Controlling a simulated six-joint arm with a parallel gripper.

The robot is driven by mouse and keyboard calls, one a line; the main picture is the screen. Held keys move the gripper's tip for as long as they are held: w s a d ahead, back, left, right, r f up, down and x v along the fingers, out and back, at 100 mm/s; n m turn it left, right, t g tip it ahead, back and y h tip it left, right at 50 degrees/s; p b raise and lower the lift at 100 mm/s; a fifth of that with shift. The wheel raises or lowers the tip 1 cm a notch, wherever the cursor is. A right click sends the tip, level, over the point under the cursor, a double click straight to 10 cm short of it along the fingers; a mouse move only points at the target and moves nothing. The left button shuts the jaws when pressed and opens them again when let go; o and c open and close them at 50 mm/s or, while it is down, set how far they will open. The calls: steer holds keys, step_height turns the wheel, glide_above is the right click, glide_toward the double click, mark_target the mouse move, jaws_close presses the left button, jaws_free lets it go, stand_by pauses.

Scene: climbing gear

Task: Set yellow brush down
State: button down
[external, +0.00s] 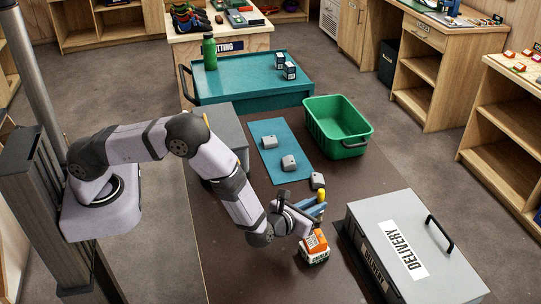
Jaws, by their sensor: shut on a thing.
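My gripper (309,215) is low over the brown table, right of centre in the external view. It is shut on the yellow brush (321,196), whose yellow end sticks up just beyond the fingers. The rest of the brush is hidden by the gripper or too small to make out. I cannot tell whether the brush touches the table.
An orange and white box (315,248) stands just in front of my gripper. A grey case marked DELIVERY (420,235) is to the right. A blue mat (268,135) with grey blocks and a green bin (338,115) lie beyond. Bare table (290,280) shows in front.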

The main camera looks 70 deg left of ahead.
steer(key=shift+f, duration=0.25)
steer(key=c, duration=1.7)
jaws_free()
steer(key=shift+r, duration=0.1)
steer(key=shift+r, duration=0.15)
